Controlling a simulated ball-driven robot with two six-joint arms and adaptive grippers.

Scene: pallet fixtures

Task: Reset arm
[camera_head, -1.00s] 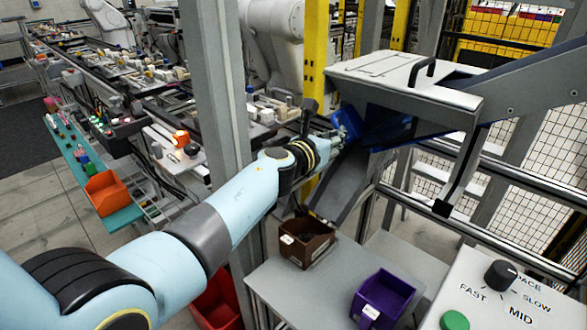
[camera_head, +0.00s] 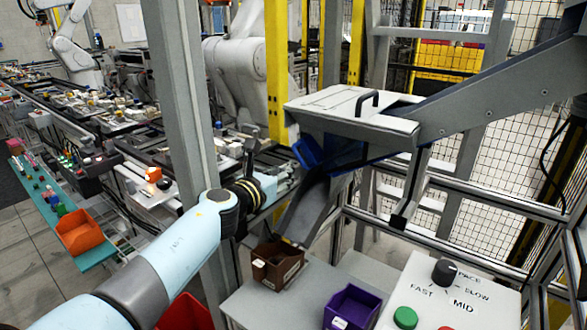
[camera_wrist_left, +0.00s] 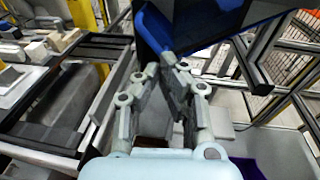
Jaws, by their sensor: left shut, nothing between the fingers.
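My left arm reaches in from the lower left in the head view. My left gripper (camera_head: 288,175) is at its far end, beside the grey chute (camera_head: 306,207) and left of the blue flap (camera_head: 308,152) under the hopper. In the left wrist view, the left gripper (camera_wrist_left: 168,62) has its fingertips together with nothing between them. The blue flap (camera_wrist_left: 152,30) shows just beyond the fingertips; I cannot tell whether they touch it. My right gripper is in neither view.
A brown bin (camera_head: 277,266) and a purple bin (camera_head: 351,308) stand on a grey table below the chute. A control panel (camera_head: 455,295) with a dial and green button is at lower right. A grey post (camera_head: 181,90) rises close to my arm. An orange bin (camera_head: 79,232) stands at left.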

